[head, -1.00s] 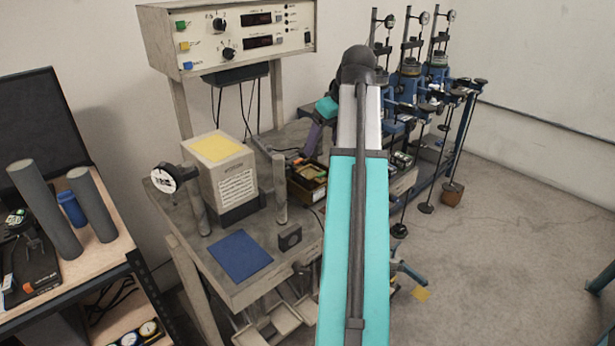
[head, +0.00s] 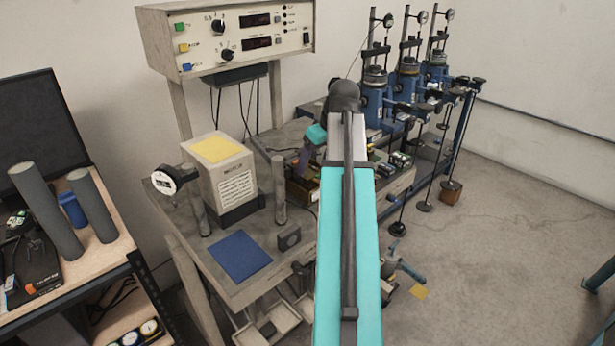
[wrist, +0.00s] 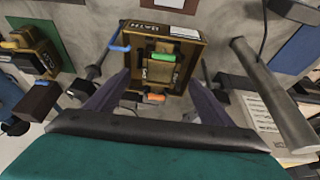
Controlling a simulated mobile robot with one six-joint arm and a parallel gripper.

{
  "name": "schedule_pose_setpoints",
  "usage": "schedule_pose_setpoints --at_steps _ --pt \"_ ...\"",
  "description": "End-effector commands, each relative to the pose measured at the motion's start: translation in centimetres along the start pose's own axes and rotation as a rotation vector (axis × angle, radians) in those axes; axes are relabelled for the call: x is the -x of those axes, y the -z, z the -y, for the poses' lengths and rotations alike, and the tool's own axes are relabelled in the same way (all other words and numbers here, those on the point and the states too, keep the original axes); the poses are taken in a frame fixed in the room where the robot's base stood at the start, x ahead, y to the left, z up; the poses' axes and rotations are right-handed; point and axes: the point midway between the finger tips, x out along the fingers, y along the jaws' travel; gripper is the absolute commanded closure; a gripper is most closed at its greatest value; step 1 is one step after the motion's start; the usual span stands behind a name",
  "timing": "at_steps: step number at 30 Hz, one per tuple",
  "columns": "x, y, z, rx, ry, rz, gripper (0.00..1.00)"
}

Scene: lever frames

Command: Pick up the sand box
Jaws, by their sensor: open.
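An open-topped brown box with brassy edges (wrist: 196,60) sits on the grey bench in the wrist view. It holds a green piece, an orange piece and other small parts. In the head view the box (head: 297,192) is mostly hidden behind my arm and gripper. My gripper (wrist: 165,82) is open, with its purple fingers spread on the left and right of the box in the picture. Nothing is held between them. I cannot tell how high they are above it. The gripper (head: 306,156) is partly visible in the head view.
Grey posts (head: 280,190) and a pale block with a yellow top (head: 234,180) stand left of the box. A similar box (wrist: 38,52) is at left in the wrist view. Blue test devices (head: 408,85) stand behind at right.

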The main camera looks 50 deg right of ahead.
Motion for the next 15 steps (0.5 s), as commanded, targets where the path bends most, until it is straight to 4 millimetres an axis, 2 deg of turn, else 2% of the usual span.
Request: schedule_pose_setpoints --at_steps 10,15 --pt "-0.14 0.06 0.07 0.001 0.001 0.000 0.25" --pt "-0.98 0.18 0.13 0.001 0.001 0.000 0.25"
